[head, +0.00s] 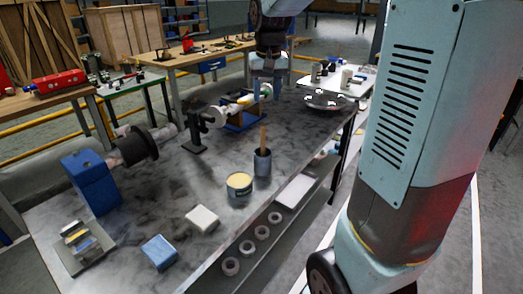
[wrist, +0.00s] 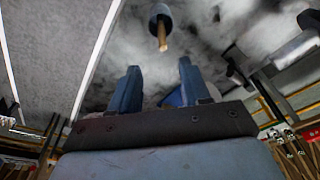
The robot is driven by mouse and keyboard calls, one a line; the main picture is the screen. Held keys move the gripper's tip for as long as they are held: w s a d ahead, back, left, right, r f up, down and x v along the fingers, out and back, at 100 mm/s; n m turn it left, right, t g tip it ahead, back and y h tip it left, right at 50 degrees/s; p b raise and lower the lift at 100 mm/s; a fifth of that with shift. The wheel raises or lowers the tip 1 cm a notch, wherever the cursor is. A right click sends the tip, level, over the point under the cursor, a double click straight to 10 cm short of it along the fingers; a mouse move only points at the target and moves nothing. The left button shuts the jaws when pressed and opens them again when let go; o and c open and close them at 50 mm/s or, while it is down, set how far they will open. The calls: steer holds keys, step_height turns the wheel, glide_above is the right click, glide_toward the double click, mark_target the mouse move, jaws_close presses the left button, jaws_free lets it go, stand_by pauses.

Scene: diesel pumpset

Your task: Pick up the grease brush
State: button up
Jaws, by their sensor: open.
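The grease brush shows as a wooden handle (head: 263,136) standing up out of a dark blue-grey cup (head: 262,164) near the table's front edge. Its lower part is hidden in the cup. In the wrist view the handle (wrist: 163,40) and the cup (wrist: 158,12) are at the top centre, beyond the fingertips. My gripper (head: 266,92) hangs above the table, farther back than the cup in the head view. Its two blue fingers (wrist: 158,68) are apart with nothing between them, and they do not touch the brush.
A tin with pale yellow contents (head: 239,187) stands left of the cup. A white block (head: 202,218) and a blue block (head: 160,252) lie nearer.

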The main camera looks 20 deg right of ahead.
mark_target(263, 132)
steer(key=w+f, duration=0.1)
steer(key=f, duration=0.2)
steer(key=w+f, duration=0.2)
steer(key=f, duration=0.1)
steer(key=w+f, duration=0.1)
steer(key=f, duration=0.3)
steer(key=shift+w+f, duration=0.1)
steer(key=shift+w, duration=0.05)
step_height(263, 132, down, 4)
steer(key=shift+d+f, duration=0.15)
steer(key=shift+f, duration=0.6)
steer(key=shift+c, duration=0.2)
jaws_close()
